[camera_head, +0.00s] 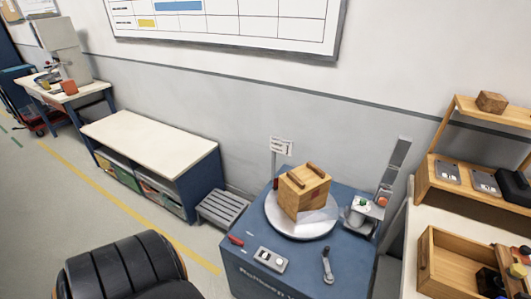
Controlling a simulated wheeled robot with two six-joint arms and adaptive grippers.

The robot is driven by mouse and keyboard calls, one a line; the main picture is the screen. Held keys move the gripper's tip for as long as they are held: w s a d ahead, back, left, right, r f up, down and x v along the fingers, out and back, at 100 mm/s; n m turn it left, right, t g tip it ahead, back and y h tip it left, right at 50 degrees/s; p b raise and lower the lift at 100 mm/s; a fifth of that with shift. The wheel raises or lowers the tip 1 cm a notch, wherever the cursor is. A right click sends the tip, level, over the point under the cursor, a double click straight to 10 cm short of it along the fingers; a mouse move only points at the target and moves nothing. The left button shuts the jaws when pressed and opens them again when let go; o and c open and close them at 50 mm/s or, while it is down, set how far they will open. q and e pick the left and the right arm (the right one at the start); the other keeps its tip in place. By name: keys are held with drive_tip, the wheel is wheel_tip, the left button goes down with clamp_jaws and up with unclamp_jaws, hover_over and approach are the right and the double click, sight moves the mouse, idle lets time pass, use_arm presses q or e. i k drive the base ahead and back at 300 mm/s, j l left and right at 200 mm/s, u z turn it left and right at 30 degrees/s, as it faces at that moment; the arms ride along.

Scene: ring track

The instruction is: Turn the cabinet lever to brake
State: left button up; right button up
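The blue cabinet (243,264) stands at the lower middle of the head view. A small grey lever (327,266) sits on its top near the front right, its arm pointing away towards the back. No brake marking by the lever can be read. A red handle (235,240) lies at the cabinet's left edge. A light panel with small switches (268,259) is between the handle and the lever. Neither of my grippers can be made out in this view, and nothing is seen touching the lever.
A wooden block (304,192) rests on a round pale turntable (285,228) behind the lever. A grey post device (364,214) stands at the cabinet's back right. A wooden tray (449,267) is on the right-hand table. A black ribbed chair-like thing (122,268) fills the lower left.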

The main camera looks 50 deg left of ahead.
sight(233, 240)
drive_tip(key=i+l+u, duration=0.1)
drive_tip(key=u, duration=3.3)
drive_tip(key=k+l, duration=0.15)
drive_tip(key=l, duration=0.15)
drive_tip(key=k+l, duration=0.2)
